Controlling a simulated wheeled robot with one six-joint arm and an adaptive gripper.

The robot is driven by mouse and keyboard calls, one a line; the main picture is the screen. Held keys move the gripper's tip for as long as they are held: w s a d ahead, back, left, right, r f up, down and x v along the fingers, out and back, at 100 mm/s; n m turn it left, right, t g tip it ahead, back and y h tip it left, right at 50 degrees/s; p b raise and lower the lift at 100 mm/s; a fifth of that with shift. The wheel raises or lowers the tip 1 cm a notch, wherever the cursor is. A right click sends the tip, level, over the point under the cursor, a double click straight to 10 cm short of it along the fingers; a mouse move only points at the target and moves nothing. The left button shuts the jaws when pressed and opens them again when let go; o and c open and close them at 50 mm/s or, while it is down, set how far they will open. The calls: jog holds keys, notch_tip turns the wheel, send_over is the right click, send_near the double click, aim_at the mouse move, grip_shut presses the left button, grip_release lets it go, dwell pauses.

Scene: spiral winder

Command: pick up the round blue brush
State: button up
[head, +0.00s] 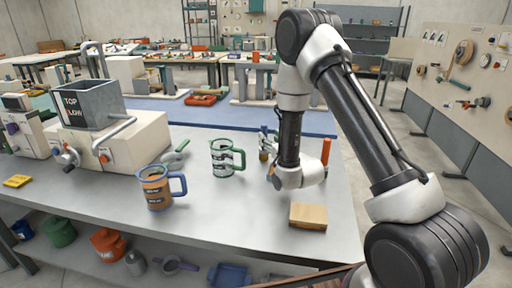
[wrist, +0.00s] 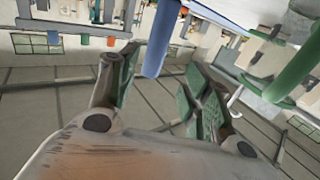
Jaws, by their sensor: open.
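In the wrist view a blue rounded rod (wrist: 162,38) hangs into the picture from the top, just ahead of and between my fingers. It looks like the brush's handle; its bristle end is not visible. My gripper (wrist: 160,68) is open, its green-padded fingers apart, and I see no contact with the rod. I cannot make out the blue brush in the head view.
A green-handled mug (head: 226,158) stands left of my gripper, and an orange mug with a blue handle (head: 156,188) is farther left. A tan block (head: 308,216) lies near the front edge. An orange upright handle (head: 326,152) stands right of my arm. A machine (head: 120,145) fills the bench's left.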

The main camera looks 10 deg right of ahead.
aim_at(266, 132)
jog(key=x, duration=0.7)
jog(key=shift+w+d, duration=0.15)
jog(key=shift+d, duration=0.25)
grip_shut()
